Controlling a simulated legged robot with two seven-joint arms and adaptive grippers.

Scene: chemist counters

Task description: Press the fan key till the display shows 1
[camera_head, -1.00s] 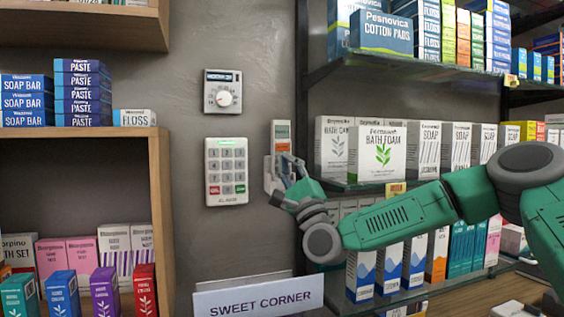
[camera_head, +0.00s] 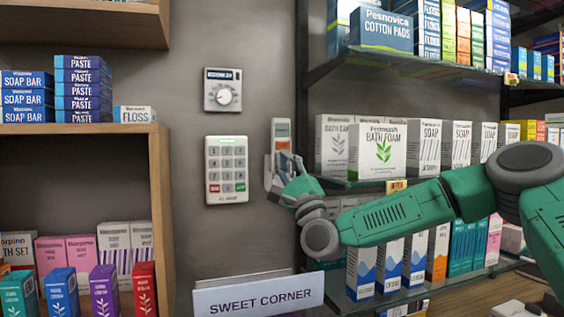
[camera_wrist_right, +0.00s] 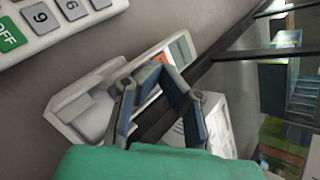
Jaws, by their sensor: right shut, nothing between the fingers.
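A slim pale handset with a grey-green display and an orange key (camera_head: 281,130) sits upright in a wall holder. It also shows, slanted, in the right wrist view (camera_wrist_right: 179,51), with the pale holder (camera_wrist_right: 75,112) around its lower end. My right gripper (camera_head: 282,165) is shut and empty at the handset's lower part. In the wrist view its fingertips (camera_wrist_right: 163,78) are over the handset just below the orange key and hide the keys there. I cannot tell whether they touch it. The fan key and the display's figure cannot be read. My left gripper is not in view.
A white keypad (camera_head: 226,170) is on the wall left of the handset, with a dial thermostat (camera_head: 222,90) above it. Glass shelves with boxes (camera_head: 378,150) stand close on the right. A "SWEET CORNER" sign (camera_head: 259,296) is below. A wooden shelf (camera_head: 160,200) is at left.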

